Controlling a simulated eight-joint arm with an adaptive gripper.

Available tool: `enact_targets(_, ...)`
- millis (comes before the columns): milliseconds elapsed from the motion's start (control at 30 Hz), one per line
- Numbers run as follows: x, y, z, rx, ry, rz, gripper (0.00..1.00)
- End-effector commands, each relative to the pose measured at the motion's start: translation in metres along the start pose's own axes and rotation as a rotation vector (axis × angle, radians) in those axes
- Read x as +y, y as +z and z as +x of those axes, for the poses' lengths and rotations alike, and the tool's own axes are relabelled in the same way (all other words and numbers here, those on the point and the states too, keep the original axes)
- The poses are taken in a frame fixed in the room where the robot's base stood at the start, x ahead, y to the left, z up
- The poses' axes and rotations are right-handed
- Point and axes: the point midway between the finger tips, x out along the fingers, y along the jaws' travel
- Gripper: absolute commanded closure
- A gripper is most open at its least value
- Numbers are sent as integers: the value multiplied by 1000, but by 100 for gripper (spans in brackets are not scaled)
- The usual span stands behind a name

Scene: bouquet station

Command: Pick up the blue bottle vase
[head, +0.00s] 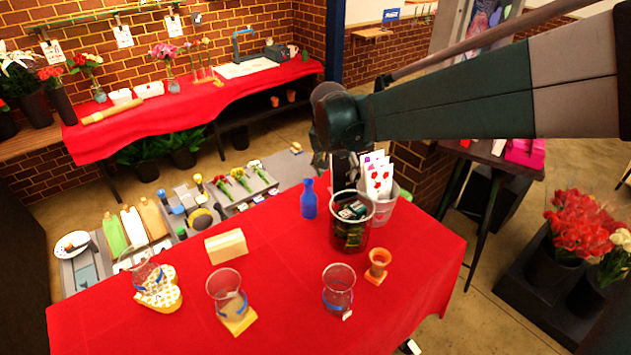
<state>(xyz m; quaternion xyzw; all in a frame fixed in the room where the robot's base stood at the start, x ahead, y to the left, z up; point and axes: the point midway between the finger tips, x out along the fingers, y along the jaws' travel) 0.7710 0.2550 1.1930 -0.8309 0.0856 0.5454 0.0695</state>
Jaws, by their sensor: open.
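The blue bottle vase (308,199) stands upright on the red-covered table (270,265), near its far edge. It is a small blue bottle with a narrow neck. My gripper (320,160) shows only in part, dark and small, below the end of my arm. It is above and slightly right of the vase, apart from it in the picture, and open. No object shows between its fingers, though the fingertips are hard to make out.
Right of the vase stand a dark-filled glass container (350,235) and a bucket with seed packets (384,210). A wooden block (226,246), clear glasses (338,290) and a small terracotta pot (378,262) stand nearer. Bare red cloth lies left of the vase.

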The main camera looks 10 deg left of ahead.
Motion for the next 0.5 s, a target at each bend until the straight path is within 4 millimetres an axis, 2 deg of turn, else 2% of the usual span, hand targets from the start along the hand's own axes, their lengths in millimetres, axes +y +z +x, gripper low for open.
enact_targets(33,-12,-3,3,-2,3,1,48)
enact_targets(500,-95,-4,54,-12,42,47,48)
